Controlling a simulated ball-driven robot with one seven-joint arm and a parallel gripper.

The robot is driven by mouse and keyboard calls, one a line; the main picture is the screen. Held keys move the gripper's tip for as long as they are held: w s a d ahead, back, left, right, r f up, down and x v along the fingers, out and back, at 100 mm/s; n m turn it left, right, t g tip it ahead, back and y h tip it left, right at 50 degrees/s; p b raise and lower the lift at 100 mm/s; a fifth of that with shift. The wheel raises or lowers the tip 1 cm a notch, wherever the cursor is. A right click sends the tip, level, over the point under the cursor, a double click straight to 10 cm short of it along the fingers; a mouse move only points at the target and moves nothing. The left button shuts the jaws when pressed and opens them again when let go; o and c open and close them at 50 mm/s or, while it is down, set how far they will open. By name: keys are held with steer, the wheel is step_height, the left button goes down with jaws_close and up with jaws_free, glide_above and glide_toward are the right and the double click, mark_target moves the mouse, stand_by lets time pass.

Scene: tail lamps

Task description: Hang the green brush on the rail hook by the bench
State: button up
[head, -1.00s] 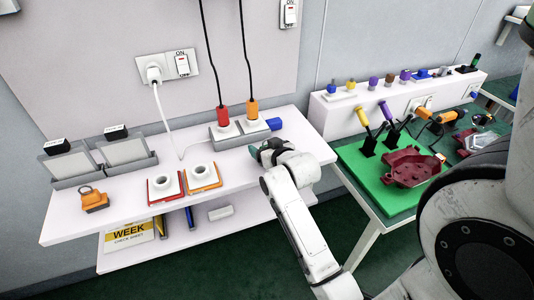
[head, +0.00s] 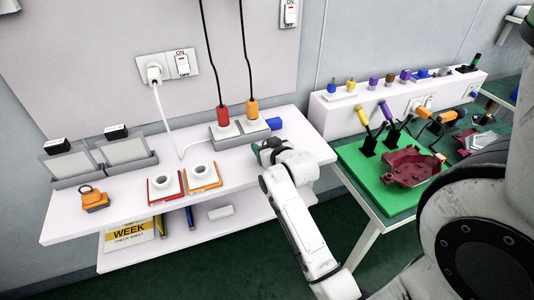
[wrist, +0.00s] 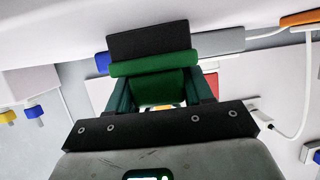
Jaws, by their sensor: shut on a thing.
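My gripper (head: 264,151) is over the right part of the white bench (head: 232,178) and low to its top. In the wrist view my gripper (wrist: 158,100) is shut on the green brush (wrist: 152,85). The brush shows a green rounded bar and body with a black block along its far side. In the head view I cannot make out the brush apart from the gripper. I cannot pick out the rail hook in either view.
A blue block (head: 274,124) and grey holders with a red plug (head: 222,113) and an orange plug (head: 252,107) stand behind my gripper. Red and orange ring stands (head: 203,176) are to its left. A green board (head: 372,183) with tools is at right.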

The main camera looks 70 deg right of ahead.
steer(key=shift+r, duration=0.5)
step_height(320, 180, up, 3)
steer(key=shift+s+f, duration=0.1)
steer(key=shift+s, duration=0.05)
steer(key=s+r, duration=0.3)
steer(key=s, duration=0.1)
steer(key=s+r, duration=0.3)
steer(key=s, duration=0.2)
steer(key=s+r, duration=0.3)
steer(key=s, duration=0.1)
steer(key=shift+s+d+r, duration=0.15)
steer(key=shift+s, duration=0.2)
steer(key=o, duration=0.5)
steer(key=c, duration=0.5)
steer(key=shift+c, duration=0.2)
